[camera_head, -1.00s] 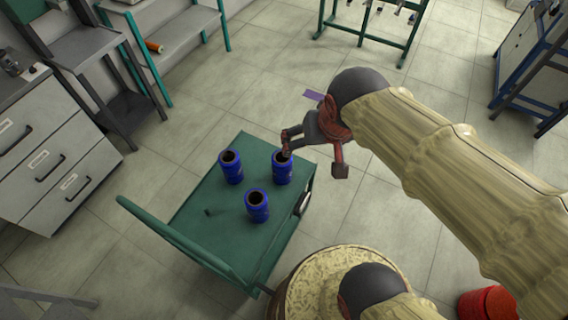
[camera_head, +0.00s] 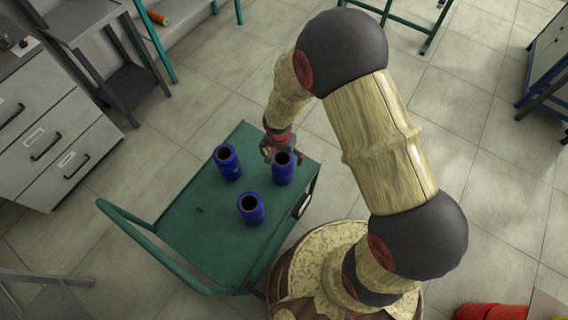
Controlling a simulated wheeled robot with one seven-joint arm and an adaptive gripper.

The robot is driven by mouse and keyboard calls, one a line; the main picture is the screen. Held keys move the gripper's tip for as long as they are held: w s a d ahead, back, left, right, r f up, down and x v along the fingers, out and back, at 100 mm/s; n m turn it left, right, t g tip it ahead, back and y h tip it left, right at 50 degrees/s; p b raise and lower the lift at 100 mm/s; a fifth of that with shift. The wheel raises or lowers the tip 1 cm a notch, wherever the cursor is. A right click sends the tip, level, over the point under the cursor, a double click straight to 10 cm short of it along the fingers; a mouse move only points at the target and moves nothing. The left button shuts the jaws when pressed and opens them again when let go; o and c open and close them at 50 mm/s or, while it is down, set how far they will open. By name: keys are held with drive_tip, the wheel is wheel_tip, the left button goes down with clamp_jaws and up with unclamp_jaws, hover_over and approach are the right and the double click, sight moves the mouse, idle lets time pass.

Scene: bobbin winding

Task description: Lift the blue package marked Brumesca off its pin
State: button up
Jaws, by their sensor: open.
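Three blue hollow packages stand upright on a green cart (camera_head: 185,235): the right one (camera_head: 283,173), the left one (camera_head: 229,165) and the front one (camera_head: 251,210). Their markings are too small to read, so I cannot tell which is Brumesca. The pins under them are hidden. My gripper (camera_head: 281,153) is open at the upper rim of the right package, with its fingers over the far side of the top opening. I cannot tell whether a finger is inside the hole or touching.
Grey drawers (camera_head: 55,150) stand at the left. A red container (camera_head: 490,312) is at the lower right. Floor is open behind the cart.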

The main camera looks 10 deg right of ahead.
sight(283, 164)
wheel_tip(283, 164, down, 7)
drive_tip(key=shift+f+b, duration=0.2)
drive_tip(key=shift+b, duration=0.95)
drive_tip(key=shift+c, duration=0.2)
drive_tip(key=shift+r, duration=0.1)
drive_tip(key=c, duration=1.4)
drive_tip(key=shift+c, duration=0.2)
